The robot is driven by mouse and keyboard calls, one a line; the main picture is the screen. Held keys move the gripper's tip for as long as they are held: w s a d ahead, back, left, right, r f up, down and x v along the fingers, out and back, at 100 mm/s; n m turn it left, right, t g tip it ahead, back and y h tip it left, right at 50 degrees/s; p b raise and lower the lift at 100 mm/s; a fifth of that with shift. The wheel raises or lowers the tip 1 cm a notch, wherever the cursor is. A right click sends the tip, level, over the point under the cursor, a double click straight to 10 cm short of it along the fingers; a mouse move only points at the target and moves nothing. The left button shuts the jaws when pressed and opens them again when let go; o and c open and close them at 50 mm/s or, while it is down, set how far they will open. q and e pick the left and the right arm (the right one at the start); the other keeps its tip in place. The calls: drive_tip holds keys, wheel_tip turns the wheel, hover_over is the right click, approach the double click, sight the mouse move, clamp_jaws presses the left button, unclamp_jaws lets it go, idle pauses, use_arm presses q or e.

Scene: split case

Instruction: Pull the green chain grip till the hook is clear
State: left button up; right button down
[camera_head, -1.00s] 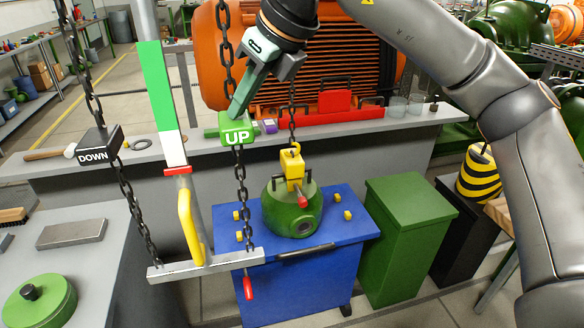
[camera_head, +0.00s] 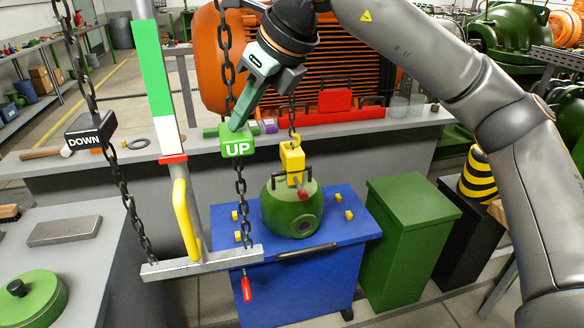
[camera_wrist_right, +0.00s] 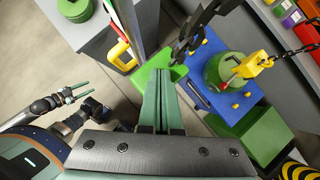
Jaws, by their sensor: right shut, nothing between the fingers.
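The green chain grip marked UP (camera_head: 238,142) hangs on a dark chain at the middle left. My right gripper (camera_head: 236,123) is shut and empty, its fingertips at the grip's top and seeming to touch it. In the right wrist view its closed fingers (camera_wrist_right: 159,75) lie over the green grip (camera_wrist_right: 150,78). The yellow hook block (camera_head: 292,158), with a red tip, hangs on its own chain just above the green casing (camera_head: 290,214). I cannot tell whether the hook is clear of the casing's dark handle. My left gripper (camera_wrist_right: 78,92) shows open and empty in the right wrist view.
The black DOWN grip (camera_head: 90,131) hangs on a chain at left. A post with a green and white band (camera_head: 155,85), yellow handle (camera_head: 186,220) and metal bar (camera_head: 203,262) stands close by. The casing sits on a blue cart (camera_head: 335,240), beside a green cabinet (camera_head: 405,240).

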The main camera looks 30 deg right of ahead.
sight(247, 133)
drive_tip(key=shift+f+b, duration=0.5)
drive_tip(key=shift+f, duration=0.4)
drive_tip(key=shift+f+b, duration=0.3)
drive_tip(key=shift+f, duration=0.05)
drive_tip(key=shift+f+b, duration=0.65)
drive_tip(key=shift+f, duration=0.15)
drive_tip(key=shift+f+b, duration=0.8)
drive_tip(key=shift+f, duration=0.1)
drive_tip(key=shift+r, duration=0.15)
drive_tip(key=shift+r+p, duration=0.8)
drive_tip(key=shift+r, duration=0.05)
drive_tip(key=shift+r+p, duration=0.55)
drive_tip(key=shift+r, duration=0.15)
drive_tip(key=shift+r+p, duration=0.55)
drive_tip(key=shift+r, duration=0.1)
wheel_tip(247, 133, up, 2)
drive_tip(key=shift+r+p, duration=0.1)
drive_tip(key=shift+p, duration=0.7)
drive_tip(key=shift+r+p, duration=0.8)
drive_tip(key=shift+r, duration=0.15)
drive_tip(key=shift+r+p, duration=0.5)
drive_tip(key=shift+r, duration=0.3)
use_arm(q)
drive_tip(key=shift+s+a+r+y, duration=0.15)
drive_tip(key=shift+s+a+r, duration=0.25)
drive_tip(key=shift+a, duration=0.1)
drive_tip(key=shift+s+a+r+y, duration=0.15)
drive_tip(key=shift+s+a+r, duration=0.15)
drive_tip(key=shift+a, duration=0.2)
